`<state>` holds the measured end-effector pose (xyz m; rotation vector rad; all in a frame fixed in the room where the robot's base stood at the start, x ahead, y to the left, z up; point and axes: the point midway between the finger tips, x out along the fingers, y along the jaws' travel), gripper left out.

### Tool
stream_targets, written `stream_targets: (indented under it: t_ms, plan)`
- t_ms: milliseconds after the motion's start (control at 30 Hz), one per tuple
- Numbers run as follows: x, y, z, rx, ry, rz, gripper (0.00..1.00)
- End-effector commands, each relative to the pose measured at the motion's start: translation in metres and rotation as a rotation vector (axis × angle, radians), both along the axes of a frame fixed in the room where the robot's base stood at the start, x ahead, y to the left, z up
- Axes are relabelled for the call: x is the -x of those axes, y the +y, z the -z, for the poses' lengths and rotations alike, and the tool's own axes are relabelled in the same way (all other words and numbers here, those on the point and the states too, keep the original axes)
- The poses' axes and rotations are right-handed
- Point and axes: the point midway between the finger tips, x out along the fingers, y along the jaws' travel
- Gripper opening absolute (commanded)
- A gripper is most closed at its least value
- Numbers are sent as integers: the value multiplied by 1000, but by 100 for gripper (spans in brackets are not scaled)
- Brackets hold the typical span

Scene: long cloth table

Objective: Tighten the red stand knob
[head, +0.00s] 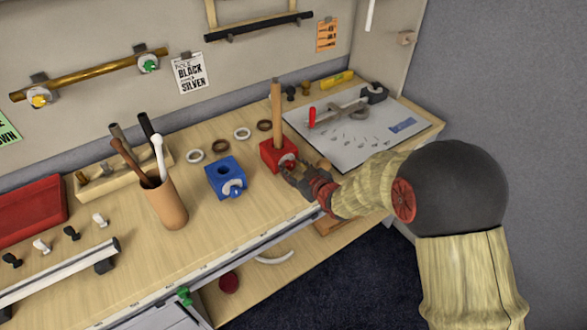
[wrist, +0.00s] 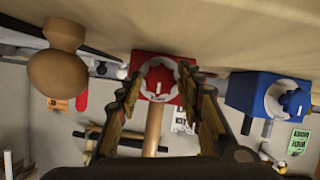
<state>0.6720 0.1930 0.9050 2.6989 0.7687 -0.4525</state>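The red stand (head: 271,152) is a block on the table with an upright wooden pole (head: 277,105) in it. The red knob (head: 288,160) is on its front face. In the wrist view the red knob (wrist: 161,74) has a small white mark and sits in a pale ring on the red block. My gripper (head: 294,168) is right in front of the knob. In the wrist view my gripper (wrist: 158,82) has its fingers apart, one on each side of the knob. I see gaps beside the knob; I cannot tell whether the tips reach around it.
A blue stand (head: 224,175) with a blue knob is left of the red one. Several rings lie behind. A brown cup (head: 165,203) holds rods farther left. A grey-white board (head: 350,135) with small parts lies to the right. A round wooden piece (wrist: 58,72) is near in the wrist view.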

Motion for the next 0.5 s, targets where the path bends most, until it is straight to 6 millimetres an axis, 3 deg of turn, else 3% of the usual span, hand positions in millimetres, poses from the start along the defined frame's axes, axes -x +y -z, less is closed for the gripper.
stream_targets:
  t_ms: [500]
  plan:
    - [0, 0, 0, 0, 0, 0, 5]
